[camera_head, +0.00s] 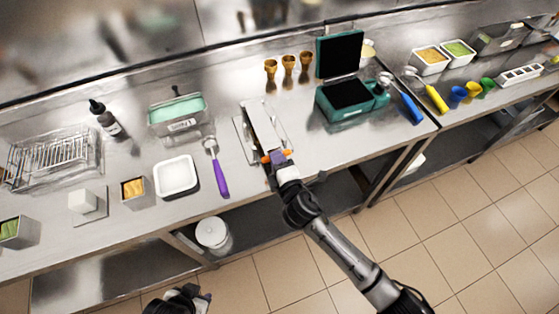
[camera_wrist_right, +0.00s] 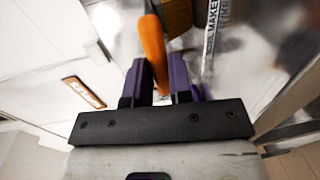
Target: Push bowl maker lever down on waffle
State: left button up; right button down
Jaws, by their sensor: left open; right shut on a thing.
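The bowl maker (camera_head: 262,124) is a silver machine with a long pale top, standing near the front edge of the counter. Its orange lever (camera_head: 284,153) is at its near end and shows large in the right wrist view (camera_wrist_right: 153,52). My right gripper (camera_head: 274,159) is shut on the lever, with its purple fingers on either side of it in the wrist view (camera_wrist_right: 163,78). No waffle can be seen; the inside of the bowl maker is hidden. My left gripper (camera_head: 199,299) is open and low in front of the counter, partly cut off by the bottom edge.
A purple-handled scoop (camera_head: 217,167) and a white tub (camera_head: 176,177) lie left of the bowl maker. A teal waffle iron (camera_head: 345,102) with raised lid stands to the right. Several brown cones (camera_head: 288,64) stand behind. The front counter edge is close to my right gripper.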

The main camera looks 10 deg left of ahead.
jog(key=shift+d+f, duration=0.15)
jog(key=shift+f, duration=0.45)
jog(key=c, duration=1.4)
grip_release()
jog(key=o, duration=0.4)
jog(key=shift+r, duration=0.1)
jog(key=shift+c, duration=0.2)
pick_arm(q)
jog(key=shift+a, duration=0.3)
pick_arm(e)
jog(key=shift+r, duration=0.1)
jog(key=shift+s+r, duration=0.1)
jog(key=shift+s+r, duration=0.1)
jog(key=shift+s, duration=0.15)
pick_arm(q)
jog(key=shift+r+p, duration=0.7)
jog(key=shift+p, duration=0.1)
pick_arm(e)
jog(key=v, duration=1.3)
